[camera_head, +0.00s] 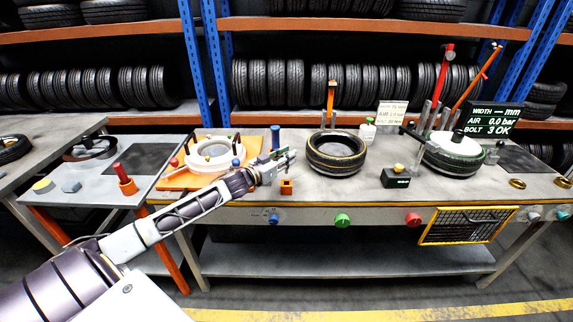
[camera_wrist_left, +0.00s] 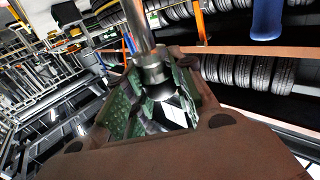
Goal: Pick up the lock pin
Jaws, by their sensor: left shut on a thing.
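My left gripper (camera_head: 284,163) reaches in from the left over the front of the middle bench, beside the orange board. In the left wrist view its green-padded fingers (camera_wrist_left: 155,105) are closed around a grey metal pin (camera_wrist_left: 140,30) with a collar, which I take for the lock pin. In the head view the held pin is too small to make out clearly. A blue upright handle (camera_head: 275,137) shows just behind the gripper, and a blue cylinder (camera_wrist_left: 267,18) shows in the wrist view. My right gripper is out of view.
A tyre (camera_head: 336,152) lies right of the gripper. A small orange block (camera_head: 287,187) sits below it at the bench edge. A white ring (camera_head: 212,153) lies on the orange board (camera_head: 174,181). A red-handled tool (camera_head: 123,179) stands on the left table.

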